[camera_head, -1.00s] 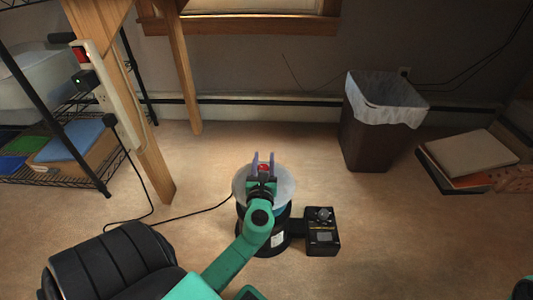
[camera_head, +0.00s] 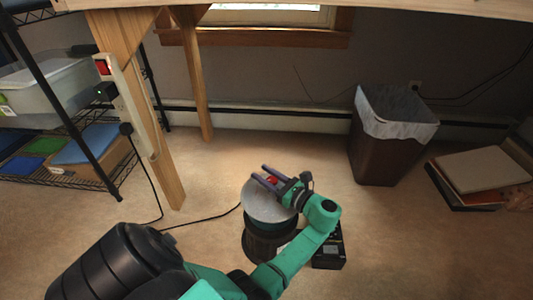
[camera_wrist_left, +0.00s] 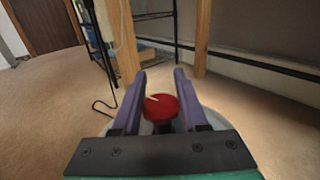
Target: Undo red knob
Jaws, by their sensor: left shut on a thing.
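The red knob (camera_head: 272,180) sits on top of a pale round lid (camera_head: 258,207) on a dark cylindrical machine (camera_head: 264,242) on the floor. In the left wrist view the red knob (camera_wrist_left: 161,107) lies between the two purple fingers, with a light mark on its top. My left gripper (camera_head: 263,174) reaches in from the right side of the lid and is shut on the knob. Part of the lid is hidden behind the gripper. My right gripper is not in view.
A black control box (camera_head: 328,254) stands beside the machine, partly behind my left arm. A wooden table leg (camera_head: 148,130) and a wire shelf (camera_head: 75,150) are at left. A lined bin (camera_head: 385,155) and boxes (camera_head: 484,170) are at right.

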